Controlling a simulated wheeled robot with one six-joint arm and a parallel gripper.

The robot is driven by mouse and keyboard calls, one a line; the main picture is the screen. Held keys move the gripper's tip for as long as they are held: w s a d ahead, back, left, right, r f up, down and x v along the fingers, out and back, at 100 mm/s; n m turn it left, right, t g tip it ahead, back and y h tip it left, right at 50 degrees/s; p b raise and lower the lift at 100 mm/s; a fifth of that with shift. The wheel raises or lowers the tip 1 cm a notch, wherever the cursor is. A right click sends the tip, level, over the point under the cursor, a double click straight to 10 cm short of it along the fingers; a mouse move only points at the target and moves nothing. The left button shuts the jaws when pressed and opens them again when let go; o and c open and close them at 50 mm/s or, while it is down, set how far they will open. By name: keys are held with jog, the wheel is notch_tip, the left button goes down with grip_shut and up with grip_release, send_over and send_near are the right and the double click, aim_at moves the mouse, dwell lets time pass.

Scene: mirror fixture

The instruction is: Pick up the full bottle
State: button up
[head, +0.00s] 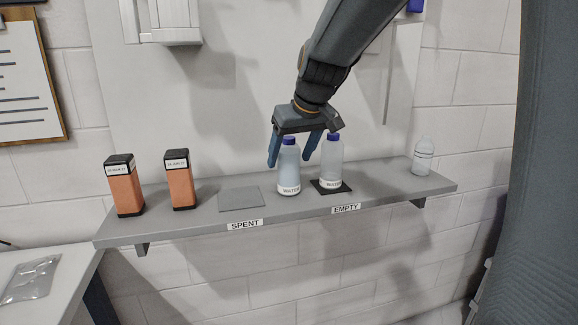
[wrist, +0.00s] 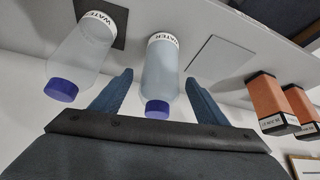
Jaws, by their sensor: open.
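Two blue-capped bottles labelled WATER stand upright on the grey shelf. One bottle (head: 288,172) stands between the two mats and looks bluish-white; the other bottle (head: 331,158) stands on a black mat (head: 345,188) above the EMPTY label and looks paler. Their fill levels are hard to tell. My gripper (head: 289,161) is open, pointing down at the first bottle, with a finger on either side of its upper part. The wrist view shows that bottle (wrist: 160,65) between the spread fingers, with gaps, and the other bottle (wrist: 80,50) outside them.
The shelf (head: 390,184) also bears a bare grey mat (head: 240,198) above the SPENT label, two orange boxes (head: 125,190) (head: 181,180) at the left, and a clear capless bottle (head: 423,156) at the right. The paler bottle stands close beside my right finger. A wall panel rises behind.

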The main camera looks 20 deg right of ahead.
jog(key=shift+x, duration=1.25)
jog(key=c, duration=1.5)
jog(key=shift+r, duration=0.1)
jog(key=shift+r, duration=0.1)
